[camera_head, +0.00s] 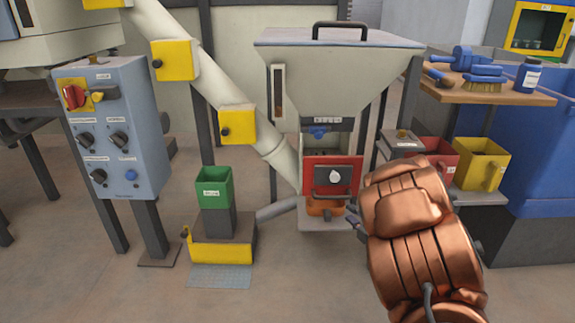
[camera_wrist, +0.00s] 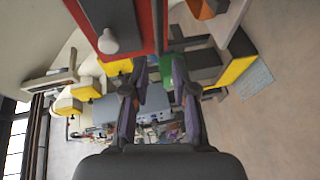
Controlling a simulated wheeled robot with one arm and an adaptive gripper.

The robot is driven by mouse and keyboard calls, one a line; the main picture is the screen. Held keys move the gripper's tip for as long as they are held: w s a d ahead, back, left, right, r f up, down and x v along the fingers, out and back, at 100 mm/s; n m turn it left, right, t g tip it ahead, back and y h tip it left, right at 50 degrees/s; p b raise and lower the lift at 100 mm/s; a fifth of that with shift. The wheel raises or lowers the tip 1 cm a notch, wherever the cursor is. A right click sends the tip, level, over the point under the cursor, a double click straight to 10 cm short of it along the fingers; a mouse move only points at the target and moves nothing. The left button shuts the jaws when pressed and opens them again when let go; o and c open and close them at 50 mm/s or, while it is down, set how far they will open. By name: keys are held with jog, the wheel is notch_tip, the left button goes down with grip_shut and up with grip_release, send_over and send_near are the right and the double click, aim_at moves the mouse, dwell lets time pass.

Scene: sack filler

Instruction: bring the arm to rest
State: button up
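My copper-coloured arm reaches up from the lower right of the head view, in front of the sack filler's right side. My gripper (camera_wrist: 160,75) shows in the wrist view with its two fingers apart and nothing between them. In the head view only a small dark part of my gripper (camera_head: 355,225) shows at the arm's left edge; the rest is hidden behind the arm. The filler's red-framed front (camera_head: 312,162) with a dark plate and white knob (camera_head: 334,177) is just left of my arm. The knob (camera_wrist: 108,42) also shows near the fingers in the wrist view.
The hopper (camera_head: 335,70) stands above the red front. A green bin (camera_head: 214,188) stands on a yellow-fronted base at left, near a control box (camera_head: 115,125). Red and yellow bins (camera_head: 480,165) and a wooden shelf (camera_head: 490,95) with brushes are at right. The front floor is clear.

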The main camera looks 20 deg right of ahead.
jog(key=shift+r, duration=0.1)
jog(key=s+r+m+g+h+p, duration=0.3)
jog(key=s+r+m+g+p, duration=0.15)
jog(key=r+p, duration=0.8)
jog(key=s+r+m+g+h+p, duration=0.35)
jog(key=r+m+p, duration=0.25)
jog(key=r+p, duration=0.65)
jog(key=s+a+r+m+g+y+p, duration=0.2)
jog(key=s+a+r+g+p, duration=0.3)
jog(key=s+a+r+p, duration=0.5)
jog(key=s+a+r+m+g+y+p, duration=0.3)
jog(key=s+a+r+p, duration=0.7)
jog(key=s, duration=1)
notch_tip(320, 180, up, 6)
jog(key=a+m+g, duration=0.1)
jog(key=a+m, duration=0.1)
jog(key=a, duration=0.1)
jog(key=shift+s+r+g, duration=0.15)
jog(key=shift+s+g, duration=0.1)
jog(key=shift+g, duration=0.15)
jog(key=shift+o, duration=0.3)
jog(key=shift+m, duration=0.25)
